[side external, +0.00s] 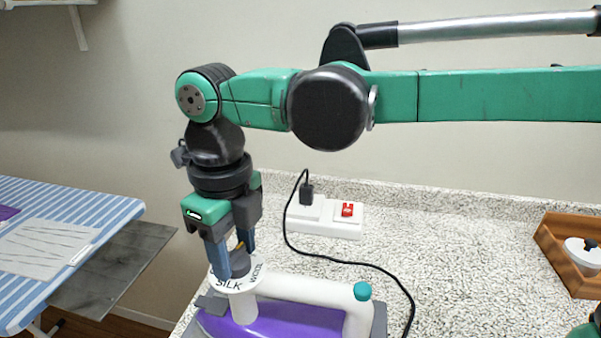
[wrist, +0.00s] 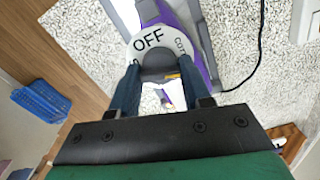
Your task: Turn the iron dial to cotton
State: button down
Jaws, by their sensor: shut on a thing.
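The iron (side external: 290,320) lies on the speckled counter, with a purple body, a white handle and a teal button at the handle's end. Its white dial plate (side external: 240,286) shows SILK and another word in the side view; the wrist view shows OFF and part of a word starting COT on the plate (wrist: 150,38). My gripper (side external: 236,262) points down over the dial, its blue fingers shut on the dark knob (wrist: 158,64) at the plate's middle. A small yellow mark shows on the knob near the right finger in the wrist view. The fingers hide part of the knob and plate.
A black cord (side external: 385,274) runs from a white power strip (side external: 325,217) with a red switch across the counter. A wooden tray (side external: 557,268) with a white lidded pot stands at right. A striped ironing board (side external: 100,205) is at left.

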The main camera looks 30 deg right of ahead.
aim_at(234, 251)
jog(key=shift+c, duration=1.9)
grip_release()
jog(key=shift+r, duration=0.1)
jog(key=shift+r, duration=2.75)
